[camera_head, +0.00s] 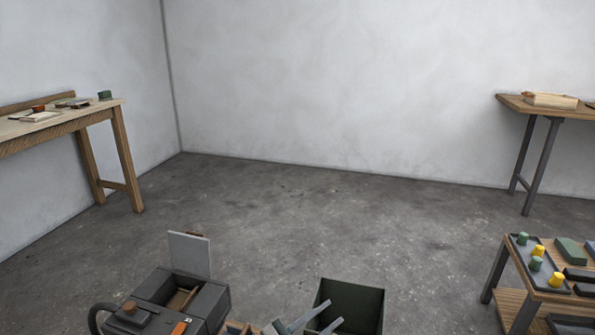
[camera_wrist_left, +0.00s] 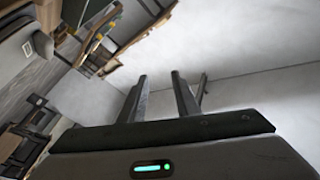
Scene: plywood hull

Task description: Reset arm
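My left gripper (camera_head: 311,316) shows at the bottom edge of the head view, its two grey fingers apart with nothing between them. In the left wrist view the fingers of the left gripper (camera_wrist_left: 158,78) also stand apart and empty, with pale wall behind them. The rest of the left arm is mostly out of the head view. My right gripper is in neither view.
A dark green open bin (camera_head: 372,300) is close behind the left gripper. Left of it is a dark grey box (camera_head: 205,303) with a raised pale panel (camera_head: 190,254). A low cart (camera_head: 497,265) holds green and yellow pieces. Benches (camera_head: 125,150) (camera_head: 514,103) stand along the walls; mid-floor is clear.

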